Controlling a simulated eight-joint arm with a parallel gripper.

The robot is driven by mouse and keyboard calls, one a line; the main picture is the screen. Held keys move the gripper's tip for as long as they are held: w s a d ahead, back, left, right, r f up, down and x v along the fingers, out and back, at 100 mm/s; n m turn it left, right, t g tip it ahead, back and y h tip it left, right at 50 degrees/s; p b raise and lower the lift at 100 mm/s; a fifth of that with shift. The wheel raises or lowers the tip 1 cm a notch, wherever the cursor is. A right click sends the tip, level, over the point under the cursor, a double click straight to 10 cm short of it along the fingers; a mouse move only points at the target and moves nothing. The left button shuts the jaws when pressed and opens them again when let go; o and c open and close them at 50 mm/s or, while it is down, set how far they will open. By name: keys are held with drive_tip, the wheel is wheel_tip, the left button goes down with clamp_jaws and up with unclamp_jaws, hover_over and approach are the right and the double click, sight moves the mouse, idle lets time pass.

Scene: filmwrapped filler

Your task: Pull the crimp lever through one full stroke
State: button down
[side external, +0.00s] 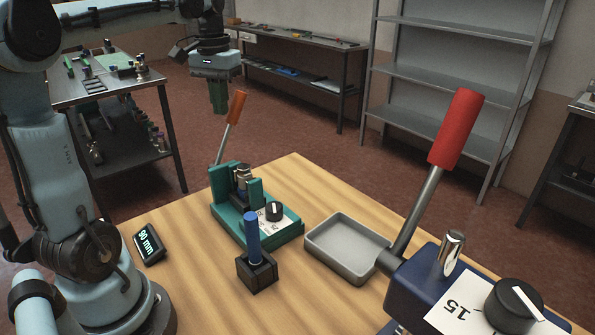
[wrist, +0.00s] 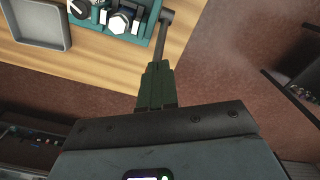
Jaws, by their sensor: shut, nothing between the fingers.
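A teal bench tool (side external: 231,219) stands on the wooden table. Its thin lever rises from the far side and ends in an orange grip (side external: 237,107). A larger blue tool (side external: 412,290) at the front right has a thick lever with a red grip (side external: 456,129). No marking shows which is the crimp lever. My gripper (side external: 219,110) points down, shut and empty, just left of the orange grip in the side view; I cannot tell whether they touch. In the wrist view, my shut fingers (wrist: 157,70) overlap the end of the grey lever rod (wrist: 162,35), and the orange grip is hidden.
A grey tray (side external: 322,263) lies between the tools and also shows in the wrist view (wrist: 68,42). A blue peg in a black block (side external: 257,275) and a "90 mm" display (side external: 149,245) stand in front. The table's left front is mostly clear.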

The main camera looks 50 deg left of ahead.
sight(233, 102)
drive_tip(key=shift+w+f, duration=0.1)
drive_tip(key=shift+w, duration=0.45)
drive_tip(key=shift+w+f, duration=0.35)
drive_tip(key=shift+w, duration=0.55)
drive_tip(key=shift+w+f, duration=0.5)
drive_tip(key=shift+w, duration=0.4)
drive_tip(key=shift+w+f, duration=0.1)
